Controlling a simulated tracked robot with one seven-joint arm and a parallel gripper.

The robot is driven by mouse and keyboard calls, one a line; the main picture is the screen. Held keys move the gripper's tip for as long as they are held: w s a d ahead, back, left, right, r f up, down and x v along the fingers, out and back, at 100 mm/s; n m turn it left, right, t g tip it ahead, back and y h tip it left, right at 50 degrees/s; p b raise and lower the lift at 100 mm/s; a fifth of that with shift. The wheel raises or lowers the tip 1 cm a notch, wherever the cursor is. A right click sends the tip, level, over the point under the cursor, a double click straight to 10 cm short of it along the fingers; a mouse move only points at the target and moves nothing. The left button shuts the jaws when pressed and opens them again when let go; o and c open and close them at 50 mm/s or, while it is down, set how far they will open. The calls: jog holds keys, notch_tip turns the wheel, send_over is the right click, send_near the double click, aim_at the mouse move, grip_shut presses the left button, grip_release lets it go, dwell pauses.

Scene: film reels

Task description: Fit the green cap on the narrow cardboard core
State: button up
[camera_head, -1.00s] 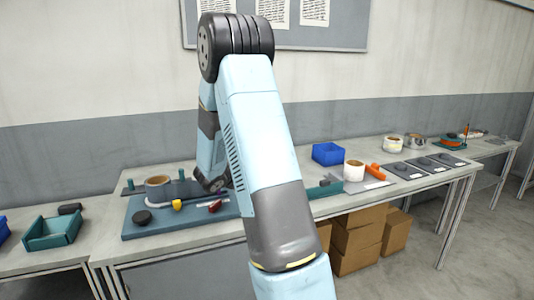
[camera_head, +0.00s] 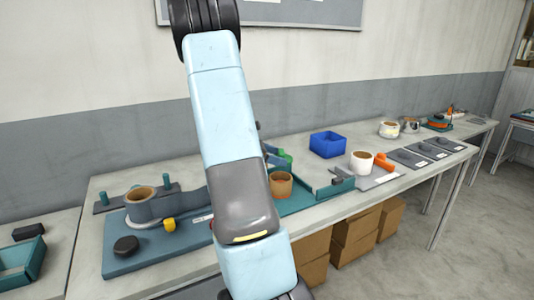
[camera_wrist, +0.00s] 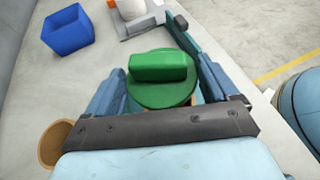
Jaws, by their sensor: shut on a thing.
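The green cap (camera_wrist: 158,72), a disc with a raised block handle, is held between the two blue fingers of my gripper (camera_wrist: 160,88). In the head view a small part of the green cap (camera_head: 286,155) shows beside my arm, above a brown cardboard core (camera_head: 281,185). The core stands upright on the teal board. In the wrist view a sliver of brown shows below the cap's near edge; I cannot tell whether the cap touches it. Another brown core rim (camera_wrist: 52,142) shows at the lower left there. My arm hides much of the gripper in the head view.
A blue bin (camera_head: 328,144) and a white roll (camera_head: 361,163) stand on the bench to the right. A grey-walled holder with a brown core (camera_head: 140,193) and a dark puck (camera_head: 126,245) are at the left. Bare bench lies around the bin.

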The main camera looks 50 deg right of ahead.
jog(key=shift+s+d+f, duration=0.1)
jog(key=shift+d+f, duration=0.1)
jog(key=shift+f, duration=0.5)
jog(key=shift+a+f, duration=0.1)
jog(key=shift+f, duration=2.05)
jog(key=shift+a, duration=0.15)
jog(key=shift+f, duration=0.45)
jog(key=o, duration=0.8)
jog(key=shift+c, duration=0.2)
jog(key=v, duration=1.1)
jog(key=shift+w, duration=0.3)
